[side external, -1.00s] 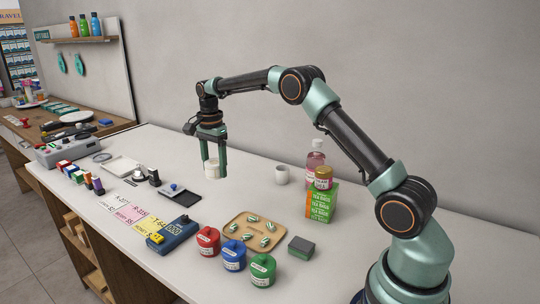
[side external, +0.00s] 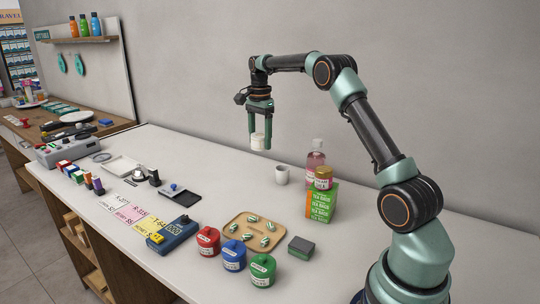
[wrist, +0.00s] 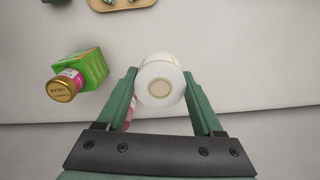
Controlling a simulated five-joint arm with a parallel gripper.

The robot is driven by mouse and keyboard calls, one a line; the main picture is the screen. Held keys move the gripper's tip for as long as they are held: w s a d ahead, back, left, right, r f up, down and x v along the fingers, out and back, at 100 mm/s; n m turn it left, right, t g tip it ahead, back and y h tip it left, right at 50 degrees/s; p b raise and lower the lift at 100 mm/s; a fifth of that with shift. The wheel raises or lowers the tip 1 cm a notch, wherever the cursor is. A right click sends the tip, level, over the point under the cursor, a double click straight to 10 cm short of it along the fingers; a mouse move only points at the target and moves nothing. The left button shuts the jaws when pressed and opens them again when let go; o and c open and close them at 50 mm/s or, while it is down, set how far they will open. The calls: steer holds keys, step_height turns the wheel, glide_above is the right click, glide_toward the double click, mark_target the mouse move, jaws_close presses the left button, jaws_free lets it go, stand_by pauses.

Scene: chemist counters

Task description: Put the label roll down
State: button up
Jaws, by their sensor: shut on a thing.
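The label roll (side external: 257,141) is white and hangs between the fingers of my gripper (side external: 260,136), which is shut on it. It is held above the counter (side external: 225,178), clear of the surface, left of the white cup. In the wrist view the roll (wrist: 160,80) shows its round end with a beige core, between the two green fingers of my gripper (wrist: 162,92).
A white cup (side external: 282,175), a pink bottle (side external: 315,158), a jar (side external: 323,177) and a green tea box (side external: 320,203) stand to the right. A wooden tray (side external: 235,222) with small items and red, blue and green pots (side external: 234,255) lie in front.

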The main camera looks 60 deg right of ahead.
mark_target(261, 200)
step_height(261, 200, down, 19)
stand_by(0.5)
steer(key=shift+f, duration=0.15)
steer(key=o, duration=1.4)
steer(key=shift+c, duration=0.2)
